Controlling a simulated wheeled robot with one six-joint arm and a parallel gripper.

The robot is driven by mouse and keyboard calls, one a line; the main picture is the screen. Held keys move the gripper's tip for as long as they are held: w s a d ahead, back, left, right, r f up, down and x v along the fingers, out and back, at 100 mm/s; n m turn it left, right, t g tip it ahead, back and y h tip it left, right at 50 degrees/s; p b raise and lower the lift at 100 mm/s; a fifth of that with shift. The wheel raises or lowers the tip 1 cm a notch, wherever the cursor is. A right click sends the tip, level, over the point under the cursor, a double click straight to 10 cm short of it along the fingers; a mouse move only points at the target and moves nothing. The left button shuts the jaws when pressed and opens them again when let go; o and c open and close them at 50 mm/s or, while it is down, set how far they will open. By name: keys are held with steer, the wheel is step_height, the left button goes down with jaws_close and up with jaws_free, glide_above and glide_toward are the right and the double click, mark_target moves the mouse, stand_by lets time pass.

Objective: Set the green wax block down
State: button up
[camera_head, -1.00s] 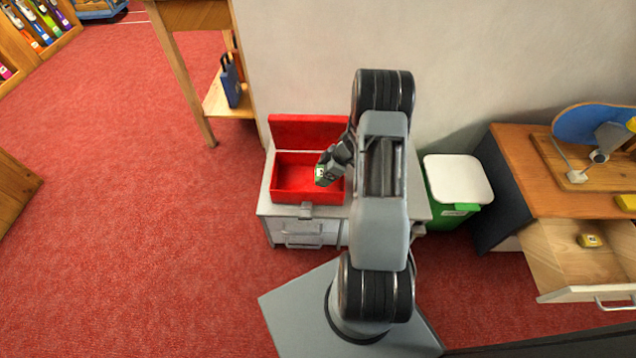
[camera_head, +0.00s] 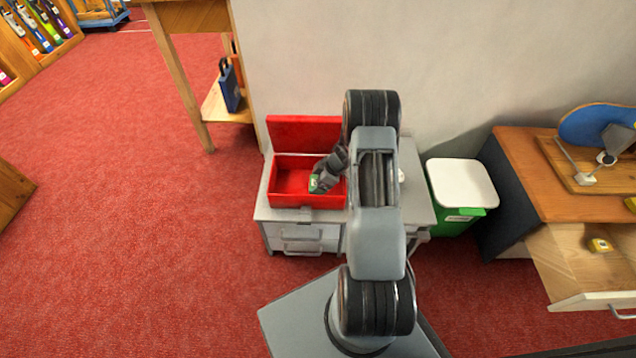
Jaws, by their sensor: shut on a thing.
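The green wax block (camera_head: 315,183) is small, with a pale label on its top. My gripper (camera_head: 319,181) is shut on it, reaching in from the right with my arm behind it. The block shows against the inside of an open red box (camera_head: 283,200), right of the box's middle. I cannot tell whether the block touches the box floor. The red lid (camera_head: 300,131) stands open at the back.
The box stands on a grey drawer cabinet (camera_head: 268,214) against the wall. To the right are a green bin with a white lid (camera_head: 462,184) and a wooden desk (camera_head: 530,165). Its open drawer (camera_head: 560,262) holds a small yellow block (camera_head: 599,245).

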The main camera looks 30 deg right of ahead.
steer(key=o, duration=0.8)
steer(key=shift+f, duration=0.15)
steer(key=shift+o, duration=0.2)
steer(key=p+v, duration=0.6)
steer(key=v, duration=0.6)
steer(key=shift+r, duration=0.2)
steer(key=shift+w, duration=0.1)
